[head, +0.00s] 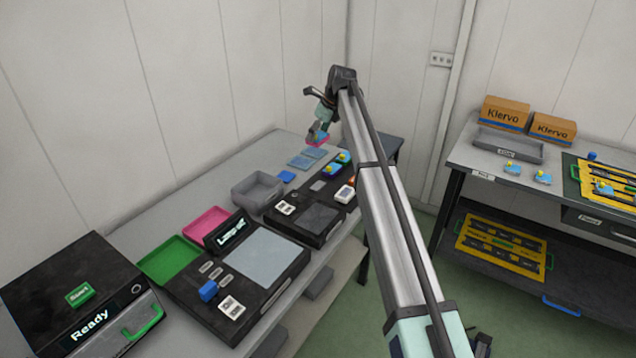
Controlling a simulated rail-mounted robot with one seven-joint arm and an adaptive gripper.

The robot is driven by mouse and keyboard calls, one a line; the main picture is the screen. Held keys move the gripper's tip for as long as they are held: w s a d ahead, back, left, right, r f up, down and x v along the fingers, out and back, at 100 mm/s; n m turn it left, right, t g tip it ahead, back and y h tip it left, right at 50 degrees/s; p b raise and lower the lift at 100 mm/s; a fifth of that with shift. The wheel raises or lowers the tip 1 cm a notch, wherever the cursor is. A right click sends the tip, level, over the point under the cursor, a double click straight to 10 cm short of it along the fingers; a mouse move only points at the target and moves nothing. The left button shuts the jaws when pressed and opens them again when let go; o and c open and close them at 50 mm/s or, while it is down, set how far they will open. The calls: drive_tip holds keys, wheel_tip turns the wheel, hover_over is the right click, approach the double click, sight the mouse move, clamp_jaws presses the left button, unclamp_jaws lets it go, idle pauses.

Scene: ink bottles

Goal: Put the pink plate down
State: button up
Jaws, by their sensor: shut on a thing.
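My gripper (318,130) is at the far end of the left table, shut on the pink plate (320,141). Only a small pink strip of the plate shows below the fingers. The gripper hangs over the area of flat blue plates (301,161) on the table. From this view I cannot tell whether the pink plate is touching them or is above them.
Near the gripper stand a dark device with blue and yellow parts (336,166) and a grey bin (257,190). A pink tray (206,224) and a green tray (168,257) lie nearer. A black "Ready" machine (75,300) is front left. Another workbench (470,158) stands right.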

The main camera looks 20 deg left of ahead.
sight(315, 184)
wheel_tip(315, 184, down, 19)
drive_tip(key=p, duration=0.3)
drive_tip(key=shift+r, duration=0.15)
drive_tip(key=shift+f, duration=0.2)
drive_tip(key=o, duration=1)
drive_tip(key=shift+o, duration=0.2)
drive_tip(key=shift+r, duration=0.1)
drive_tip(key=b+v, duration=0.2)
drive_tip(key=v, duration=1)
drive_tip(key=shift+r, duration=0.1)
